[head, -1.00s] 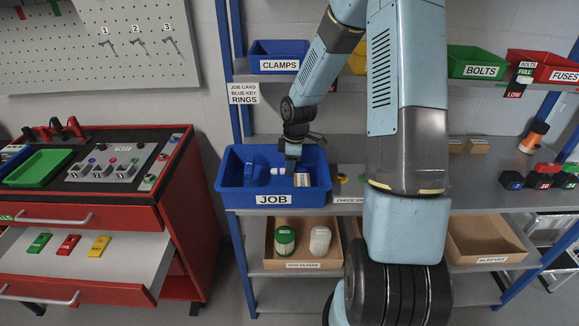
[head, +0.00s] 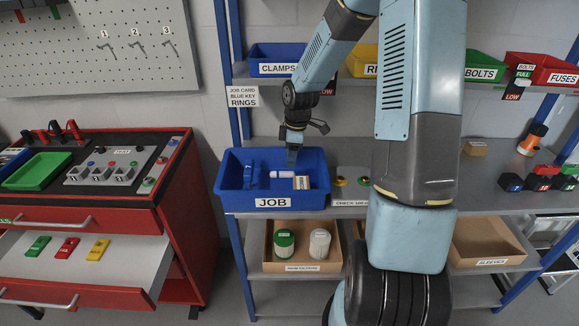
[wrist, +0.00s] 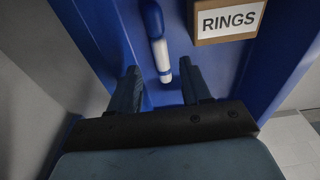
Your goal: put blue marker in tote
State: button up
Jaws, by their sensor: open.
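The blue marker (wrist: 158,42), white with a blue cap, lies in the blue JOB tote (head: 272,202) beside a small RINGS box (head: 302,182). It also shows in the head view (head: 287,174). My gripper (wrist: 160,78) is open and empty above the tote, with its fingers pointing down. In the wrist view the marker's lower end appears between the two fingertips, with no finger touching it. The gripper also shows in the head view (head: 293,157), just over the tote's back part.
Another blue item (head: 249,175) stands in the tote's left part. The CLAMPS bin (head: 278,68) is on the shelf above. A box with filters (head: 302,267) sits on the shelf below. A red tool cabinet (head: 178,215) with an open drawer stands to the left.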

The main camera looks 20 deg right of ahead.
aim_at(293, 171)
jog(key=s+r+m+t+h, duration=0.1)
jog(key=s+r+m, duration=0.3)
jog(key=s+r, duration=0.5)
jog(key=s+r+m+t+h, duration=0.1)
jog(key=s+r+m, duration=0.25)
jog(key=r, duration=0.95)
jog(key=s+r+m+t, duration=0.1)
jog(key=s+r+m, duration=0.2)
jog(key=s, duration=0.4)
jog(key=s+r+m+t, duration=0.2)
jog(key=s+r+m, duration=0.1)
jog(key=s, duration=0.5)
jog(key=shift+s+a+m+y, duration=0.3)
jog(key=shift+a+m, duration=0.05)
jog(key=shift+m, duration=0.2)
jog(key=shift+c, duration=0.5)
